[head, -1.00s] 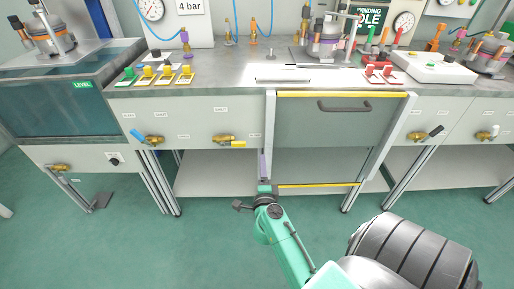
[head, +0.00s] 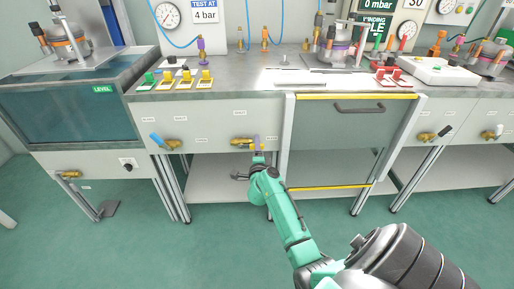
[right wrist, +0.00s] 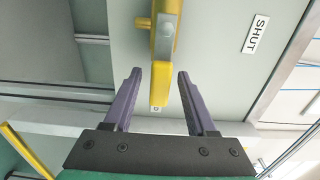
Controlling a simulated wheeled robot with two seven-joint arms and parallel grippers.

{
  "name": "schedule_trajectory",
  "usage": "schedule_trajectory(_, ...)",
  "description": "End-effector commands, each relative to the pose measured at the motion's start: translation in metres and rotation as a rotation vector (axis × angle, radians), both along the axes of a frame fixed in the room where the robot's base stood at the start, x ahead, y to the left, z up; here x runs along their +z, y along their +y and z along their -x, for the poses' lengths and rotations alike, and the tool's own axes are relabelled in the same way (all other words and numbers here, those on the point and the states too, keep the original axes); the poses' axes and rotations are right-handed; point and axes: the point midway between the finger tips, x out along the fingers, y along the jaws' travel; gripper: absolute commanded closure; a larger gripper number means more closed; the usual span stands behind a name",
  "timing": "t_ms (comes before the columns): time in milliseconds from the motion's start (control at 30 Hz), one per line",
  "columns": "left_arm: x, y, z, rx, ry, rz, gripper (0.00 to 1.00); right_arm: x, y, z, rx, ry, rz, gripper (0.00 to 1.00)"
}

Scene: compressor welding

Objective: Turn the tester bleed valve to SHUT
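The valve at my right gripper has a brass body (head: 240,142) and a yellow lever, on the grey front panel left of the centre door. In the right wrist view the yellow lever (right wrist: 160,92) points down toward the gripper's palm. My right gripper (head: 257,148) is at this valve in the head view. In the right wrist view my right gripper (right wrist: 159,74) is open, with one purple finger on each side of the lever and gaps visible. A SHUT label (right wrist: 256,34) is on the panel to the right. My left gripper is out of view.
A blue-handled valve (head: 168,142) is on the panel to the left. The centre door (head: 335,135) with yellow edges is just right of my arm. Several coloured switches stand on the bench (head: 235,85) above. The green floor (head: 150,250) in front is clear.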

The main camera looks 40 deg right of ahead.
Motion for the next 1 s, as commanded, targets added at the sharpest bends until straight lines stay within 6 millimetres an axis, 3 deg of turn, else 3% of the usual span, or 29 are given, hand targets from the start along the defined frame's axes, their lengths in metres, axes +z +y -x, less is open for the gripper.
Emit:
schedule_trajectory(33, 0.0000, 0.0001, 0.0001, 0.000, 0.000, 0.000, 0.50, 0.0000, 0.0003, 0.0000, 0.000, 0.000, 0.000, 0.62)
schedule_trajectory(133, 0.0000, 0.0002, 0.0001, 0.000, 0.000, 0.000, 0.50, -0.0001, 0.0004, 0.0002, 0.000, 0.000, 0.000, 1.00)
schedule_trajectory(1000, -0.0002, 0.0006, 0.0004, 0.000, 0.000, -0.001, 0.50, -0.0011, 0.0012, 0.0004, 0.001, 0.002, -0.001, 1.00)
